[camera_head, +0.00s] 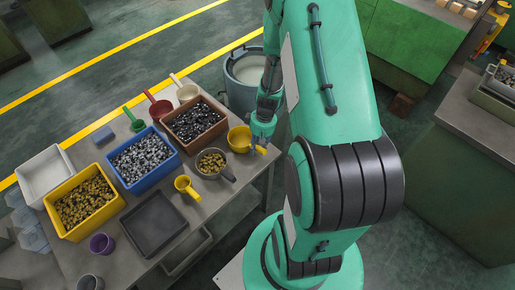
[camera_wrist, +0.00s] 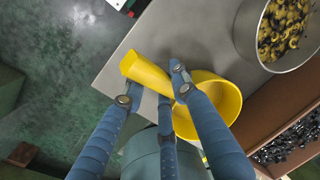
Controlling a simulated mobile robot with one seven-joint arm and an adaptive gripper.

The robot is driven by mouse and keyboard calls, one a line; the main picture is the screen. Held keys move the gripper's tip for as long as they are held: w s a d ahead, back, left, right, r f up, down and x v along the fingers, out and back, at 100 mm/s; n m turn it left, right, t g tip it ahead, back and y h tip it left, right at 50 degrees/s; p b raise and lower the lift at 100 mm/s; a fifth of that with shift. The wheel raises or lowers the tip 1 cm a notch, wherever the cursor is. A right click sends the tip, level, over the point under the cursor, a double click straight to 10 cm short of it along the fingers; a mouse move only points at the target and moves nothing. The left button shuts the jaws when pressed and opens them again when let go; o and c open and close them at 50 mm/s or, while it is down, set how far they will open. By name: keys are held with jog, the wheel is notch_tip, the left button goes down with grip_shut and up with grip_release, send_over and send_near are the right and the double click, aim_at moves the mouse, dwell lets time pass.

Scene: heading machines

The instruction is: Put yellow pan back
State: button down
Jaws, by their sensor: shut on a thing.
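In the head view the yellow pan (camera_head: 238,139) is at the table's right edge, beside my gripper (camera_head: 262,136). Whether the pan touches the table cannot be told. A second, smaller yellow scoop (camera_head: 183,184) lies near the table's front edge.
The table (camera_head: 188,217) holds a metal pot (camera_head: 229,172) of brass parts, brown (camera_head: 216,138), blue (camera_head: 170,173) and yellow (camera_head: 118,206) bins, and a dark empty tray (camera_head: 153,222). Green (camera_head: 137,125), red (camera_head: 158,110) and cream (camera_head: 187,93) pans line the back. A bucket (camera_head: 232,92) stands behind.

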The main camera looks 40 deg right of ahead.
jog(key=shift+f, duration=0.15)
jog(key=c, duration=1.4)
grip_release()
jog(key=r, duration=0.4)
jog(key=d+r+p, duration=0.1)
jog(key=r, duration=0.3)
jog(key=d+r+p, duration=0.1)
jog(key=r, duration=0.3)
jog(key=shift+s+r, duration=0.1)
jog(key=shift+s, duration=0.15)
